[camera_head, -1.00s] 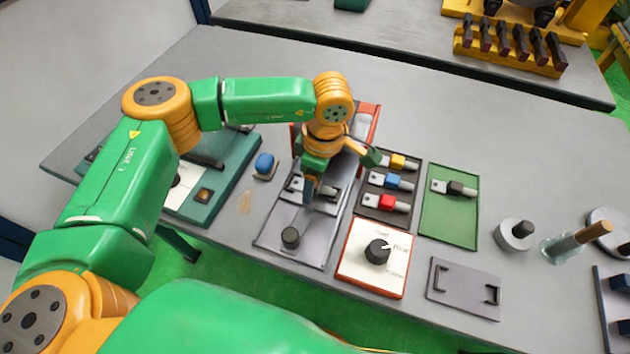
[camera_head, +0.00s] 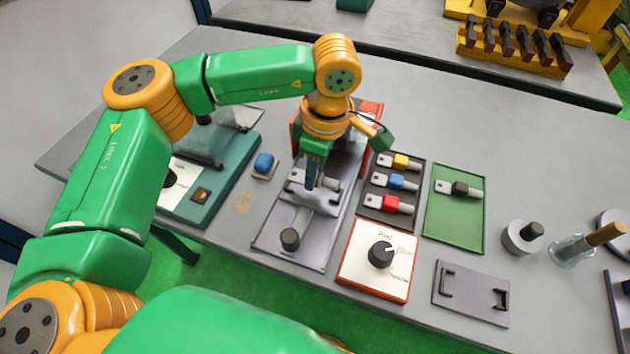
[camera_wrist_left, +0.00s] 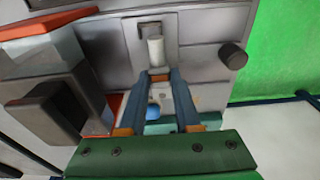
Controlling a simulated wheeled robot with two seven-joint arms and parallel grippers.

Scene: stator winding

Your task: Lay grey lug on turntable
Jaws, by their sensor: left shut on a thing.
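My left gripper (camera_head: 312,182) points down over a grey panel (camera_head: 273,228) with a black knob. In the head view the lug (camera_head: 331,184) is partly hidden by the fingers. I cannot tell whether it touches the panel. I cannot tell which part is the turntable; a grey disc with a dark peg (camera_head: 522,237) stands at the right. My right gripper is not in view.
A dark tray (camera_head: 376,208) holds yellow, blue and red lugs. A green mat (camera_head: 455,221) with a black-sleeved lug lies right of it. A white dial box (camera_head: 360,268) stands in front, beside a grey plate with handles (camera_head: 469,303). A teal box (camera_head: 226,180) stands left.

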